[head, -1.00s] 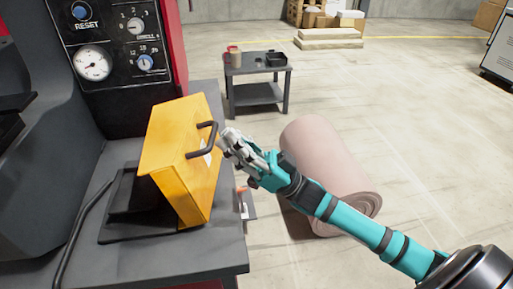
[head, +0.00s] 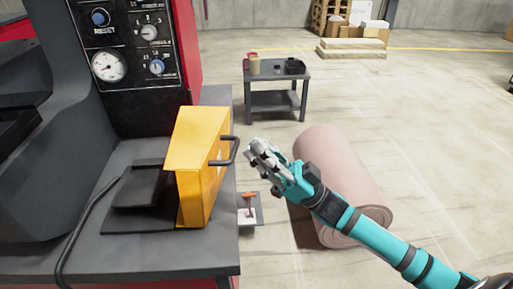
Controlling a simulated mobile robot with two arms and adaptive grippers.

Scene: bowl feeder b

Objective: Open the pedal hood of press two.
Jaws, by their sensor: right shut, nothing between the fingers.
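The yellow pedal hood (head: 203,165) stands on edge at the right side of the pedal on the grey bench of the press. The black pedal (head: 140,187) shows uncovered on its left side. A black bar handle (head: 234,150) sticks out from the hood's right face. My right gripper (head: 254,151) is shut and empty, just right of the handle with a small gap that looks clear. Its arm comes in from the lower right. My left gripper is out of view.
The control panel (head: 130,40) with gauge and knobs rises behind the bench (head: 150,260). A pinkish roll (head: 340,185) lies on the floor behind my right arm. A small dark table (head: 276,100) stands farther back. The floor at right is clear.

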